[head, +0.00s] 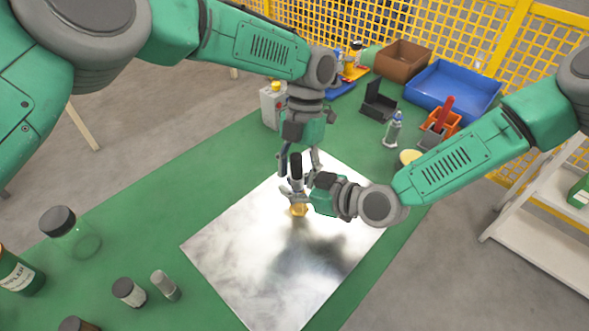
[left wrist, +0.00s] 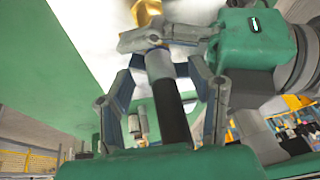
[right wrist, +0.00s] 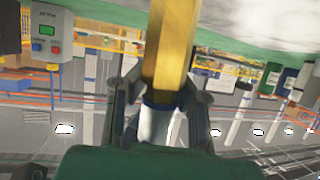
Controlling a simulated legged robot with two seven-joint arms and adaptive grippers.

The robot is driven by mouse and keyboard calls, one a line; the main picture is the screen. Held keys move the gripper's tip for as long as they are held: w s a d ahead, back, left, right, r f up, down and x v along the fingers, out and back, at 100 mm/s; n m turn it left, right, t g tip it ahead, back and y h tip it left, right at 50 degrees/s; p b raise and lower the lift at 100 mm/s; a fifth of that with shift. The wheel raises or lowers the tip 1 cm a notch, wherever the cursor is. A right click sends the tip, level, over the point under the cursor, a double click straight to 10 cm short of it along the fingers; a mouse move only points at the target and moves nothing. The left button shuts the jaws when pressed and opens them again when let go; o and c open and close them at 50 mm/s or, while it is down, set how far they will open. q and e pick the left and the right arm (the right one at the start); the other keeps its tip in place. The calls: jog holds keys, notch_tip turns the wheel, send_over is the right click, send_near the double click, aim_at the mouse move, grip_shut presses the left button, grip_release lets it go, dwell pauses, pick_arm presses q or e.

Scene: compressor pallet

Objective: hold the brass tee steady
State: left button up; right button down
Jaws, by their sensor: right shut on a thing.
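The brass tee (head: 298,209) is low over the metal sheet, partly hidden by my right gripper (head: 297,191), which is shut on it. In the right wrist view its yellow body (right wrist: 172,50) rises between the fingers, with a silver collar (right wrist: 158,122) below it in the picture. A grey cylinder with a black upper part (head: 296,163) stands in line above the brass. My left gripper (head: 300,155) points down from above, open around that black part (left wrist: 172,118), with gaps on both sides in the left wrist view. The brass also shows at the top there (left wrist: 147,10).
The metal sheet (head: 235,250) lies on the green table (head: 165,205). Jars and small bottles stand at the front left. A blue bin (head: 452,90), brown box (head: 403,60), spray bottle (head: 393,130) and orange holder (head: 440,122) are at the back. The sheet's front is clear.

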pick_arm(q)
jog(key=shift+d, duration=0.5)
pick_arm(e)
jog(key=shift+d, duration=0.35)
pick_arm(q)
jog(key=shift+w+a+r, duration=0.2)
jog(key=shift+a+r, duration=0.05)
jog(key=shift+r, duration=0.15)
pick_arm(e)
jog(key=shift+a, duration=0.7)
jog(key=shift+d, duration=0.7)
jog(key=shift+a, duration=0.6)
jog(key=c, duration=1.4)
grip_release()
pick_arm(q)
jog(key=v, duration=0.7)
jog(key=shift+d, duration=0.25)
pick_arm(e)
jog(key=shift+o, duration=0.2)
jog(key=shift+d, duration=0.15)
